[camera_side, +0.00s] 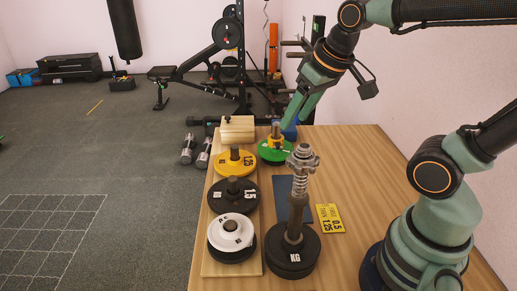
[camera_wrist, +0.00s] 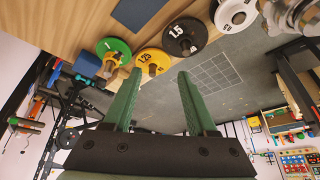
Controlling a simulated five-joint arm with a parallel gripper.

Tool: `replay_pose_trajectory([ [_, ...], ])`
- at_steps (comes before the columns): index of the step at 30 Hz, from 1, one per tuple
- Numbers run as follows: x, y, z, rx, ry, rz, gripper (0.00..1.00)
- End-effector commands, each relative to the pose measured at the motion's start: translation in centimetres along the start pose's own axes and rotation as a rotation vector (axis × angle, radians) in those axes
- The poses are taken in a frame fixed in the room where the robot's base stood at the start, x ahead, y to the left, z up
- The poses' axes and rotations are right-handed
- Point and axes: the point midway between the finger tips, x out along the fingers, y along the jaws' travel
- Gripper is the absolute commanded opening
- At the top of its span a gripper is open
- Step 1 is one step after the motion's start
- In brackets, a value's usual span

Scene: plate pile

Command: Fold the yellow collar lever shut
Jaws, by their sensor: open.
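A small yellow part, which may be the collar lever (camera_side: 275,140), shows at the peg above the green plate (camera_side: 272,154) at the far end of the table. It also seems to show as a yellow patch on the green plate in the wrist view (camera_wrist: 112,58). Whether it stands up or lies folded is too small to tell. My gripper (camera_side: 291,118) is beside and above this peg in the side view. In the wrist view its two green fingers (camera_wrist: 159,75) are spread with nothing between them. I cannot tell whether a finger touches the peg.
Along the left edge stand a yellow plate (camera_side: 235,169), a black plate (camera_side: 240,201) and a white plate (camera_side: 230,232) on pegs. An upright bar with a grey collar (camera_side: 301,158) stands nearer. A wooden block (camera_side: 237,124), blue mat (camera_side: 279,191) and yellow card (camera_side: 330,217) also show.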

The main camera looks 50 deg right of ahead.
Motion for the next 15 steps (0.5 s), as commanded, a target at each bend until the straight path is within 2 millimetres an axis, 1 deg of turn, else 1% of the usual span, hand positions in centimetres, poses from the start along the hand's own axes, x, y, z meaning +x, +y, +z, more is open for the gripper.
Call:
replay_pose_trajectory([
  [3, 0.9, 1.1, -2.1, 0.094, -0.064, 0.021, 0.57],
  [8, 2.6, 2.9, -4.9, 0.225, -0.144, 0.050, 0.57],
  [11, 4.2, 4.1, -6.4, 0.306, -0.193, 0.069, 0.57],
  [15, 6.8, 6.1, -8.1, 0.422, -0.260, 0.099, 0.57],
])
